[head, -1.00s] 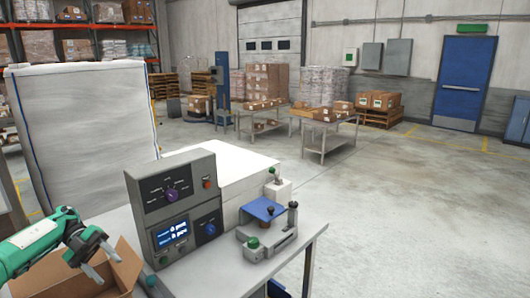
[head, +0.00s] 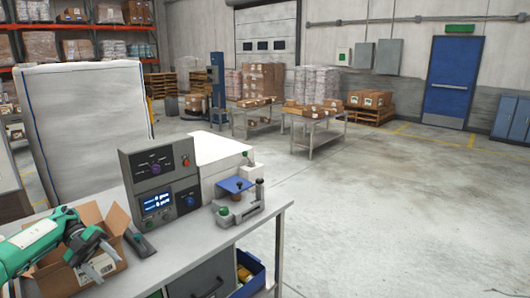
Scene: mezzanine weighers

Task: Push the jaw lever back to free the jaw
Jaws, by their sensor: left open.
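A small grey clamp fixture (head: 240,212) stands on the bench at the right of a dark control box. It has a blue plate (head: 234,185) on top, a green knob (head: 223,211) at its front left and an upright dark-topped lever (head: 259,187) at its right, which looks like the jaw lever. The jaw itself is too small to tell apart. My left gripper (head: 103,262) is open and empty at the lower left, in front of an open cardboard box and well apart from the fixture. My right gripper is out of view.
The control box (head: 160,183) with knobs and a lit display stands between my left gripper and the fixture. The cardboard box (head: 95,215) and a dark handheld item (head: 140,243) lie left of it. The front bench top (head: 195,250) is clear. A blue bin (head: 249,272) sits below.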

